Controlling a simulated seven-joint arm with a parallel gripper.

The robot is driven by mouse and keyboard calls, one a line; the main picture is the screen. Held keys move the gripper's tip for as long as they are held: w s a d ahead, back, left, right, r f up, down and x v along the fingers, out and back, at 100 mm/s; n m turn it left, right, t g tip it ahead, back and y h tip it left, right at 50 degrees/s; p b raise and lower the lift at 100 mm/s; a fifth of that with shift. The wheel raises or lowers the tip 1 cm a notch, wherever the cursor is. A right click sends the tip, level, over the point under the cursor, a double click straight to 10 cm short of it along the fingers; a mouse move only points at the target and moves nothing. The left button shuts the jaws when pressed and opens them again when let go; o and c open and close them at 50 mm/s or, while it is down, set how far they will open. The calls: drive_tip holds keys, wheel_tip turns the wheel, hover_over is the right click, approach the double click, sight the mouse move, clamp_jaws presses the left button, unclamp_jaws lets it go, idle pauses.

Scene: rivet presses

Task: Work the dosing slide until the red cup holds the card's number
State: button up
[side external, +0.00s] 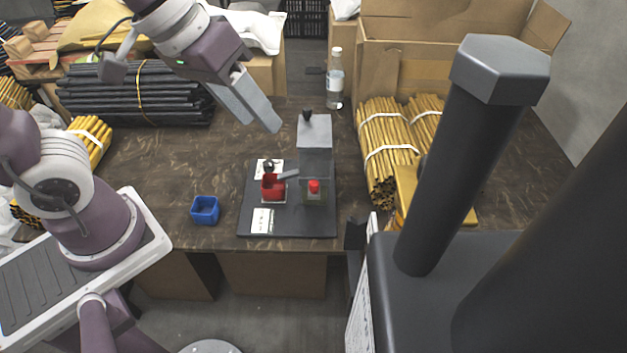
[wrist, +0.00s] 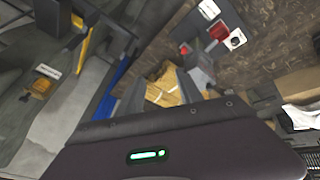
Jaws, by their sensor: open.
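The dosing device has a grey hopper tower (side external: 315,150) on a dark base plate (side external: 288,222). A red knob (side external: 314,186) shows low on its front; I cannot tell whether it belongs to the slide. The red cup (side external: 272,189) stands left of the tower, below a short grey spout; its contents cannot be made out. A white card (side external: 262,221) lies at the plate's front left, its number too small to read. In the wrist view the red cup (wrist: 219,31) and card (wrist: 209,9) show at the top. My gripper (side external: 262,124) is open and empty, above and left of the tower.
A blue bin (side external: 205,210) stands left of the plate. A second white card with a black round part (side external: 268,167) is behind the cup. Yellow rod bundles (side external: 385,150) lie right, black rods (side external: 130,95) back left. A bottle (side external: 335,80) stands behind.

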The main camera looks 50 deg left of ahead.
sight(314, 182)
drive_tip(key=w+f+n+y, duration=0.1)
drive_tip(key=w+f, duration=0.3)
drive_tip(key=f, duration=0.4)
drive_tip(key=w+a+f+n+y, duration=0.1)
drive_tip(key=w+f+n+y, duration=0.1)
drive_tip(key=w+f, duration=0.3)
drive_tip(key=w+a+f+n+y, duration=0.1)
drive_tip(key=w+f, duration=0.3)
drive_tip(key=f, duration=0.9)
drive_tip(key=shift+w+a+g, duration=0.25)
drive_tip(key=shift+w+g, duration=0.15)
drive_tip(key=shift+w+f, duration=0.2)
drive_tip(key=shift+f, duration=0.2)
clamp_jaws()
